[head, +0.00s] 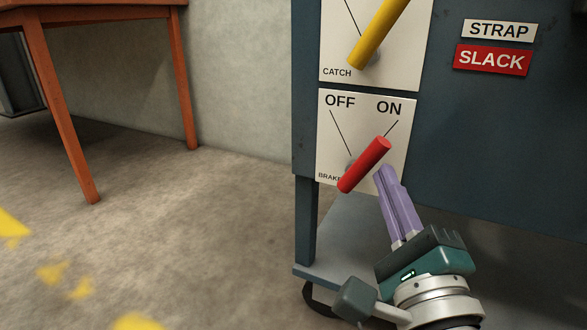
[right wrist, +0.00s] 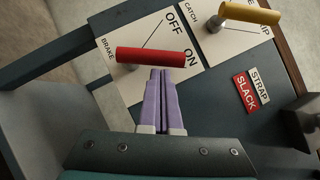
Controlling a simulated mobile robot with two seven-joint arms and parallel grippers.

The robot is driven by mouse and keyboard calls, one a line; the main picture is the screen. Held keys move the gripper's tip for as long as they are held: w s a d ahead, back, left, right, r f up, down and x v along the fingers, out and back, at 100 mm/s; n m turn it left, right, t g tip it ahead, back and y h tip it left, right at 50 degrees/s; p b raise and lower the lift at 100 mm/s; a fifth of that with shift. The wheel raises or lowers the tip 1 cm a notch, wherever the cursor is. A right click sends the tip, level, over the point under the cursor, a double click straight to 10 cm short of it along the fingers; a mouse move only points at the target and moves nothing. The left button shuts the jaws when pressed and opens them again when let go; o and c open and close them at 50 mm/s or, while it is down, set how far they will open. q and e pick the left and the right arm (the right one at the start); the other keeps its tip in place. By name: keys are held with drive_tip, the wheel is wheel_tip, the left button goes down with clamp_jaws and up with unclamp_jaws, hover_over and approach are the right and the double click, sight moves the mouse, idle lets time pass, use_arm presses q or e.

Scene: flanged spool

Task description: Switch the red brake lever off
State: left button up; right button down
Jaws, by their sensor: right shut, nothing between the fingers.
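The red brake lever (head: 364,165) sits on the white BRAKE plate (head: 326,125) low on the blue cabinet. Its upper end leans right, toward the ON mark. In the right wrist view the red lever (right wrist: 157,54) lies across the plate just beyond my fingertips. My right gripper (head: 383,171) has its purple fingers together and empty, right beside the lever on its right, lower side. I cannot tell whether the tips touch the lever. The right gripper also shows in the right wrist view (right wrist: 161,73). My left gripper is not in view.
A yellow CATCH lever (head: 378,34) is on the plate above. STRAP (head: 499,30) and red SLACK (head: 491,60) labels are to its right. A lower shelf (head: 335,255) sticks out below the cabinet. An orange-brown table (head: 100,12) stands at left; the floor between is clear.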

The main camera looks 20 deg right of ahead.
sight(367, 152)
drive_tip(key=shift+r, duration=0.1)
idle(0.3)
drive_tip(key=r+n+g+p, duration=0.1)
drive_tip(key=n+p, duration=0.1)
drive_tip(key=p, duration=0.3)
drive_tip(key=w+a+r+n+g+y+p, duration=0.1)
drive_tip(key=n+p, duration=0.2)
drive_tip(key=p, duration=0.2)
drive_tip(key=w+a+r+n+g+y+p, duration=0.1)
drive_tip(key=n+g+p, duration=0.1)
drive_tip(key=p, duration=0.3)
drive_tip(key=shift+w+r+n+p, duration=0.15)
drive_tip(key=shift+r+n+p, duration=0.15)
drive_tip(key=shift+r, duration=0.1)
drive_tip(key=shift+w+a+f+n+g+p, duration=0.1)
drive_tip(key=shift+w+a+n+g+p, duration=0.3)
drive_tip(key=shift+w, duration=0.3)
drive_tip(key=shift+w+a, duration=0.1)
drive_tip(key=shift+a, duration=0.15)
